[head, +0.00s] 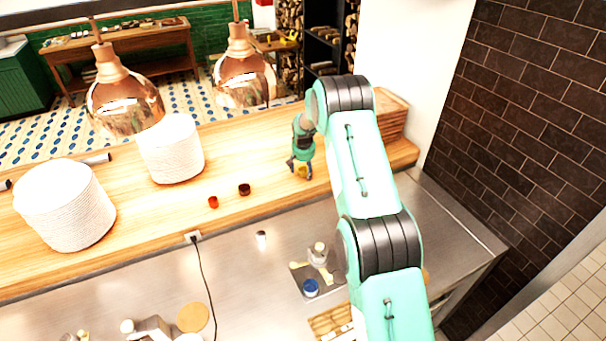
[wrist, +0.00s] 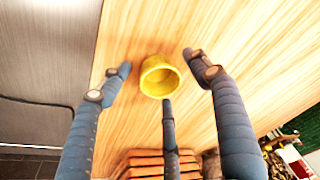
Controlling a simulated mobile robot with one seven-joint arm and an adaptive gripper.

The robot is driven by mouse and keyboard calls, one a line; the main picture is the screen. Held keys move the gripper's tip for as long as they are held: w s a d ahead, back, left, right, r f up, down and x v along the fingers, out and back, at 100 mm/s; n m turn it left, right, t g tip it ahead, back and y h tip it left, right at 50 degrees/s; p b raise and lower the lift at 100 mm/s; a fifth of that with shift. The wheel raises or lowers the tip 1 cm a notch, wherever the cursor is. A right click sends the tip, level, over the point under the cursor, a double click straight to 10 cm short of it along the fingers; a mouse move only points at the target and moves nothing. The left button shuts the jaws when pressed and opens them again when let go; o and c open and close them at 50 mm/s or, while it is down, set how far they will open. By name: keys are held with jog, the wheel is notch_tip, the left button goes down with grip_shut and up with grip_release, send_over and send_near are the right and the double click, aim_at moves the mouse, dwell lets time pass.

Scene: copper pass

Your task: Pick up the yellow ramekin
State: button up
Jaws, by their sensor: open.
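The yellow ramekin (wrist: 159,77) stands on the wooden counter, its open mouth showing in the wrist view. In the head view only a small part of the ramekin (head: 303,172) shows, below my gripper. My gripper (head: 301,166) points down over the counter. In the wrist view my gripper (wrist: 165,80) is open, with its fingers spread around the ramekin on the left, right and below. I see no finger clearly touching it. The fingers partly hide the ramekin in the head view.
White plate stacks (head: 66,205) (head: 171,150) are farther left, under copper lamps (head: 243,75). Wooden steps (head: 395,115) stand close behind my arm. A brick wall (head: 540,110) is right.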

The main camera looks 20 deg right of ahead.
jog(key=c, duration=1.2)
jog(key=shift+c, duration=0.2)
jog(key=shift+r, duration=0.2)
jog(key=shift+r, duration=0.95)
jog(key=shift+w+r+b, duration=0.1)
jog(key=shift+r+b, duration=0.3)
jog(key=shift+r, duration=0.2)
jog(key=s+a, duration=0.1)
jog(key=s, duration=0.4)
jog(key=s+a+r+b, duration=0.1)
jog(key=s, duration=0.4)
jog(key=s+a+b, duration=0.1)
jog(key=s+a, duration=0.1)
jog(key=s, duration=0.3)
jog(key=shift+s+r, duration=0.3)
